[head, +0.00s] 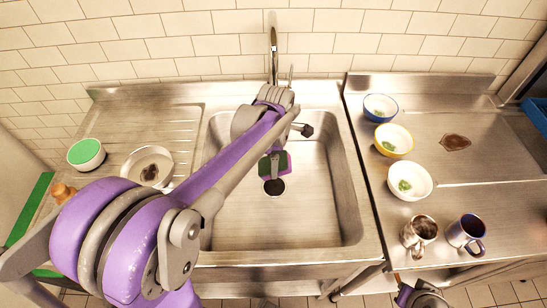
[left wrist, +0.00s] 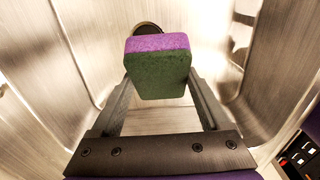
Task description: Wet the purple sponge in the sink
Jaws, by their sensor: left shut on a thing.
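The sponge (left wrist: 158,68), purple on one side and dark green on the other, is held between the fingers of my left gripper (left wrist: 158,88). In the head view the sponge (head: 281,163) shows inside the sink basin, near the drain (head: 274,187), partly hidden by my gripper. The steel sink (head: 325,225) looks empty otherwise, and I see no running water. The faucet (head: 274,55) rises at the back wall, behind my left arm. A small part of my right arm shows at the bottom edge; its fingers cannot be made out.
On the right counter are a blue bowl (head: 380,107), a yellow bowl (head: 393,140), a white bowl (head: 410,181) and two mugs (head: 419,233), (head: 466,234).

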